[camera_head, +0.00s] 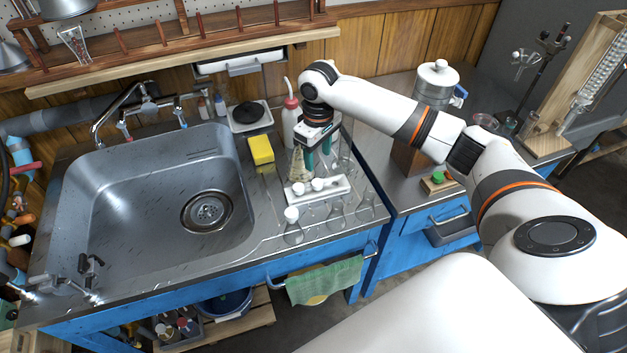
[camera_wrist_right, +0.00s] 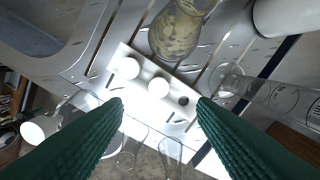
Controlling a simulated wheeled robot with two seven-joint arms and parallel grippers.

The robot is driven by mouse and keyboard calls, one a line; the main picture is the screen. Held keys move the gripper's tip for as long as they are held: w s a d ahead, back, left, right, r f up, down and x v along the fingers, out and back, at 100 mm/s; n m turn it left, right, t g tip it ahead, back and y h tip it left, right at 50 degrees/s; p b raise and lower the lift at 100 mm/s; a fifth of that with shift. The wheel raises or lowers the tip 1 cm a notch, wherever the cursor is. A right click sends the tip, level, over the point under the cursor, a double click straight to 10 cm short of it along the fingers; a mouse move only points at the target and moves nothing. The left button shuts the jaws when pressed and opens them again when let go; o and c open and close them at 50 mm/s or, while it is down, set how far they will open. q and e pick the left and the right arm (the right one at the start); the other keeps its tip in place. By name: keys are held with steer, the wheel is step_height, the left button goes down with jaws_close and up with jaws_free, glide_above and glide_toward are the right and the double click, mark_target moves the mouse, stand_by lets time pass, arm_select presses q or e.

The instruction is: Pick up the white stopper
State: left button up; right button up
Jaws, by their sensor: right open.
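A white rack (camera_head: 338,189) on the steel counter right of the sink holds two white stoppers, one at left (camera_head: 299,188) and one in the middle (camera_head: 317,184). In the right wrist view the same rack (camera_wrist_right: 171,109) shows the left stopper (camera_wrist_right: 128,68), the middle stopper (camera_wrist_right: 158,87) and a dark empty hole to their right. Another white stopper (camera_head: 291,214) sits on a small clear flask in front of the rack. My right gripper (camera_head: 319,158) is open and empty above the rack, pointing down; its green fingers (camera_wrist_right: 159,104) spread either side of the middle stopper. My left gripper is out of view.
A flask with yellowish contents (camera_wrist_right: 178,35) stands close behind the rack. Several clear glass flasks (camera_head: 336,213) stand in front and to the right. A yellow sponge (camera_head: 261,150), a wash bottle (camera_head: 291,122) and the sink (camera_head: 150,215) lie to the left.

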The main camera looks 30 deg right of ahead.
mark_target(317, 182)
step_height(317, 182, down, 4)
steer(key=shift+s+r, duration=0.15)
steer(key=shift+f, duration=0.65)
step_height(317, 182, down, 4)
steer(key=shift+a+r, duration=0.1)
steer(key=shift+r, duration=0.15)
steer(key=shift+f, duration=0.4)
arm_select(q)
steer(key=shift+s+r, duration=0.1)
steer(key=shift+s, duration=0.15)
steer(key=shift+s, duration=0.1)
arm_select(e)
steer(key=shift+c, duration=0.3)
steer(key=shift+c, duration=1.4)
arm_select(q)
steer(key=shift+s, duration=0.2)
arm_select(e)
steer(key=c, duration=0.7)
